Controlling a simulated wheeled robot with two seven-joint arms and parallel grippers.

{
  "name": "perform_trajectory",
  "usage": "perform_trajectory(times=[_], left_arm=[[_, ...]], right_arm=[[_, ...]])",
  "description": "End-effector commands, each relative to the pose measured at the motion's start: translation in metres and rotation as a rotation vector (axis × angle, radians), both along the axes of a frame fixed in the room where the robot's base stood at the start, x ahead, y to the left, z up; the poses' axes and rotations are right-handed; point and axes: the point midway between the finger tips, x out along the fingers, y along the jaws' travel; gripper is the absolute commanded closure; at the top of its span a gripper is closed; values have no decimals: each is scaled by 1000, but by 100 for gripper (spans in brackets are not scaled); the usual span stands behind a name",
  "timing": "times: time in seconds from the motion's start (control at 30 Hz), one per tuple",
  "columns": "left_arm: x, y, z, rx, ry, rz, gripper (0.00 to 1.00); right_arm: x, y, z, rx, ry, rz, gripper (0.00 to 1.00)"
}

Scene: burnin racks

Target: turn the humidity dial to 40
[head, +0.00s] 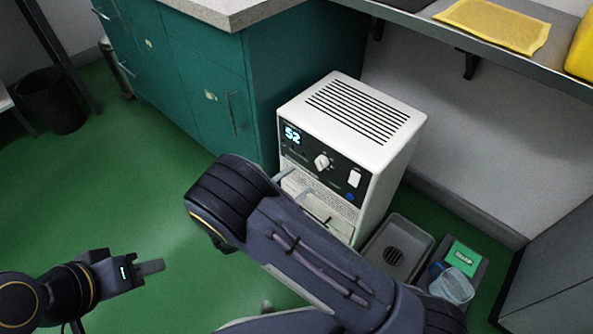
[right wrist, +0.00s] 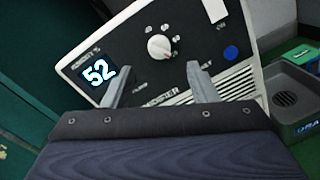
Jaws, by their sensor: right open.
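The humidity unit (head: 392,130) is a white box with a slotted top and a dark front panel, standing on the floor. Its display (head: 292,134) reads 52, and the display also shows in the right wrist view (right wrist: 98,72). My left gripper (head: 150,268) is at the lower left, over the floor, away from the unit.
A white rocker switch (head: 354,178) and a blue button (head: 350,197) are right of the dial. Teal cabinets (head: 200,90) stand left of the unit. A grey tray (head: 425,240) and a clear jug (head: 453,287) are at its right. A shelf (head: 500,55) overhangs behind.

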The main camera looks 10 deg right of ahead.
Motion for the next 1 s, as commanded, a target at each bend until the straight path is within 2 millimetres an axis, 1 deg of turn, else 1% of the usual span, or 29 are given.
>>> perform_trajectory(times=[0.07,0.13,0.4,0.5,0.67,0.9,1.0], left_arm=[[0,0,-2,0,0,0,68],[0,0,-4,0,0,0,68],[0,0,-14,0,0,0,68],[0,0,-17,0,0,0,68],[0,0,-18,0,0,0,68],[0,0,-17,0,0,0,68],[0,0,-17,0,0,0,68]], right_arm=[[4,-2,-2,-11,-4,9,47],[8,-9,-2,-10,-4,6,47],[32,-46,-2,-7,-3,4,47],[38,-55,-2,-6,-3,5,47],[43,-62,-1,-6,-2,6,47],[43,-63,-1,-7,-1,6,47],[43,-63,-1,-6,-2,6,60]])
